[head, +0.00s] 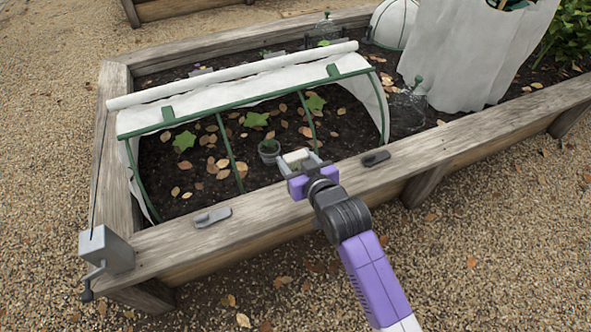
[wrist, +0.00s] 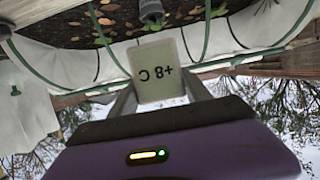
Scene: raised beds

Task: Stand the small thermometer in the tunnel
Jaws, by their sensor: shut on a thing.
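My gripper (head: 295,160) is above the near wooden rim of the bed, at the open front of the tunnel. It is shut on the small thermometer (head: 296,156), a pale block. In the wrist view the thermometer (wrist: 158,70) stands between the two fingers, and its face reads "+8 C" upside down. The tunnel (head: 235,95) has green hoops and a white cover, rolled up along its top, so its front is open. Inside are dark soil, several seedlings and dry leaves. The thermometer appears clear of the soil; its exact height I cannot tell.
A small grey pot (head: 269,150) stands in the tunnel just left of my gripper. A green middle hoop (head: 232,160) is farther left. Grey clips (head: 212,217) sit on the near rim. A crank box (head: 105,250) is at the left corner. A clear cloche (head: 408,108) stands right.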

